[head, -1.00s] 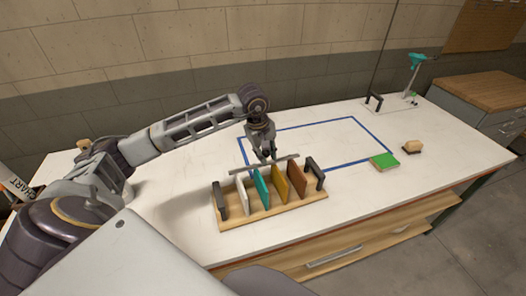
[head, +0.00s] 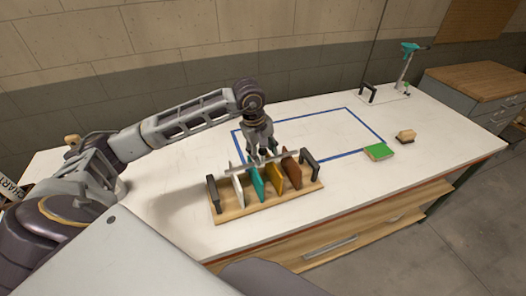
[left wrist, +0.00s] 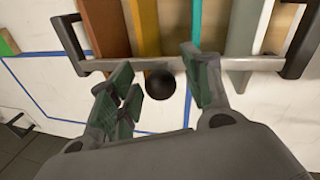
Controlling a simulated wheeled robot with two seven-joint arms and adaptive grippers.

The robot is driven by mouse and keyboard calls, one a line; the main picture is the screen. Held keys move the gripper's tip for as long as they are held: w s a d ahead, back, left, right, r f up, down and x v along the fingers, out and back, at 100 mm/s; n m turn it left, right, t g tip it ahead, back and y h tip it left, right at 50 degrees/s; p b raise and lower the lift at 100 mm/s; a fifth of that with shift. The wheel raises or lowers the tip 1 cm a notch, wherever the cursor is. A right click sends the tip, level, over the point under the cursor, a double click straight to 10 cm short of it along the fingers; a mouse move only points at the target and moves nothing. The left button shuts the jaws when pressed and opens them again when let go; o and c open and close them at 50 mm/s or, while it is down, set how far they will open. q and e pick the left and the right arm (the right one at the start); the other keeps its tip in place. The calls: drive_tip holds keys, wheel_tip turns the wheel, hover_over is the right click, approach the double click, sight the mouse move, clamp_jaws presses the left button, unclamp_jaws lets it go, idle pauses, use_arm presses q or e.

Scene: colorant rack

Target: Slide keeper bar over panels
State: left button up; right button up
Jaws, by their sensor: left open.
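The wooden rack (head: 266,205) holds a white panel (head: 237,188), a teal panel (head: 258,182), a yellow panel (head: 276,178) and a brown panel (head: 293,173), all upright. The thin grey keeper bar (head: 235,168) runs crosswise at the panels' far side. In the left wrist view the bar (left wrist: 240,64) spans between the dark end handles, with a round black knob (left wrist: 161,84) near its middle. My left gripper (head: 263,158) is at the bar. Its open fingers (left wrist: 160,88) stand on either side of the knob. Whether they touch it, I cannot tell.
A blue outline (head: 348,110) marks the white table behind the rack; its inside looks clear. A green block (head: 378,151) and a tan block (head: 406,136) lie to the right. A black handle (head: 368,91) and a teal-topped stand (head: 408,62) are at the back right.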

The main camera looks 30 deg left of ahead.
use_arm(q)
wheel_tip(320, 180, up, 12)
drive_tip(key=s+a, duration=0.1)
drive_tip(key=s, duration=0.1)
idle(0.8)
